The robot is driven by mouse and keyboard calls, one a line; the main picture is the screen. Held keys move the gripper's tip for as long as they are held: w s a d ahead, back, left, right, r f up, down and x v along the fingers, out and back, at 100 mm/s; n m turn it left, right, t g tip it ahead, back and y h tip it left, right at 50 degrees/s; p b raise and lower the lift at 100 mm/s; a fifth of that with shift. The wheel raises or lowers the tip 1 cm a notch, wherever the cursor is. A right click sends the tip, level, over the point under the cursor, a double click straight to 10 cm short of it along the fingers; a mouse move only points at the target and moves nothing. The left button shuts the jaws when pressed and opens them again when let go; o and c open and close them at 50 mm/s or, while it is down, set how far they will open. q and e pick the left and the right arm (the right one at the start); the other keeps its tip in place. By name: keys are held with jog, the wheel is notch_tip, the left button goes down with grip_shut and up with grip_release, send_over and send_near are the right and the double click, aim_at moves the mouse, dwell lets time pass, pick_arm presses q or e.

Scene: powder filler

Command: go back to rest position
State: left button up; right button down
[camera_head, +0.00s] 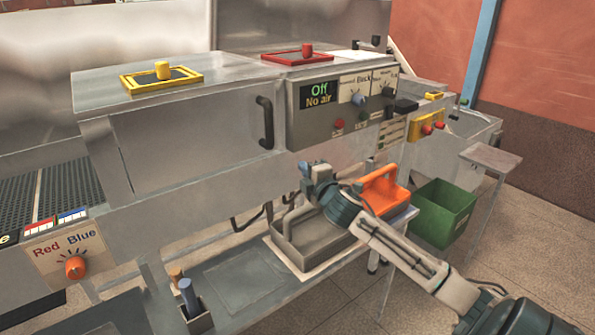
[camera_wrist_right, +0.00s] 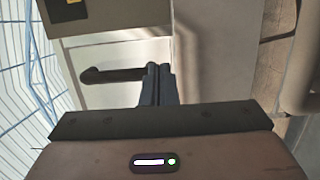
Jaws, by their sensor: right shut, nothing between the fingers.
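My right arm comes in from the lower right of the head view. My right gripper (camera_head: 308,170) is shut and empty. My left gripper is not in view.
An orange-handled object (camera_head: 382,187) is just right of my gripper. A green bin (camera_head: 443,212) stands further right. The machine's door handle (camera_head: 265,122) juts out left of the gripper. A small holder (camera_head: 197,318) with two coloured handles is at lower left. Open floor lies at lower right.

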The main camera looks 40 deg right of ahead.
jog(key=s+a+f+m+g, duration=0.35)
jog(key=s+a+f, duration=0.3)
jog(key=f, duration=0.35)
jog(key=s+a+f+m+g, duration=0.3)
jog(key=s+a+f+m, duration=0.15)
jog(key=s+f, duration=0.4)
jog(key=s+a+f+m+g+y, duration=0.1)
jog(key=s+a+f+m+g, duration=0.2)
jog(key=s, duration=0.4)
jog(key=s+a+f+m+g+y, duration=0.1)
jog(key=s+a+f+g, duration=0.1)
jog(key=s+a, duration=0.4)
jog(key=s+a+f+m+g+y, duration=0.2)
jog(key=s+a+f, duration=0.1)
jog(key=s, duration=0.5)
notch_tip(320, 180, down, 32)
jog(key=s+d+g, duration=0.1)
jog(key=d+g, duration=0.1)
jog(key=d, duration=0.1)
jog(key=s+f, duration=1.7)
jog(key=s, duration=0.1)
jog(key=shift+d+f+m+g, duration=0.35)
jog(key=shift+d+m, duration=0.05)
jog(key=shift+d, duration=0.05)
